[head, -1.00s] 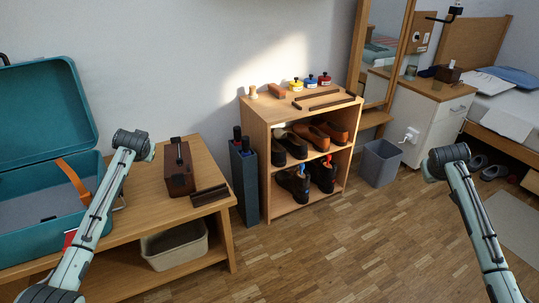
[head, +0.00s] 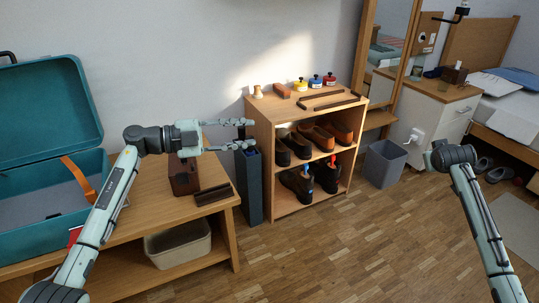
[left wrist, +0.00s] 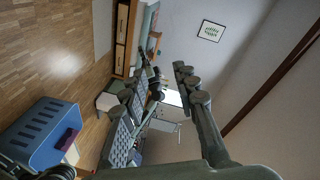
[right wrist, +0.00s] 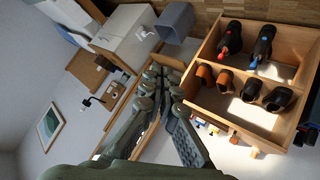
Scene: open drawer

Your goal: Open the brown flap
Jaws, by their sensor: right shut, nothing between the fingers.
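I cannot make out a part that is clearly a brown flap. A dark brown wooden box (head: 184,180) stands on the wooden bench, its upper part hidden behind my left gripper in the head view. My left gripper (head: 248,134) is open and empty, pointing right, with its fingertips in front of the shoe shelf's left side in the picture. Its spread fingers also show in the left wrist view (left wrist: 166,80). My right gripper (right wrist: 163,84) is shut and empty in the right wrist view.
An open teal suitcase (head: 52,115) lies on the bench (head: 130,240), with a brown strip (head: 213,194) near its right end. A dark blue stand (head: 250,190) stands between bench and shoe shelf (head: 262,150). A grey bin (head: 384,165) is right of the shelf. The middle floor is clear.

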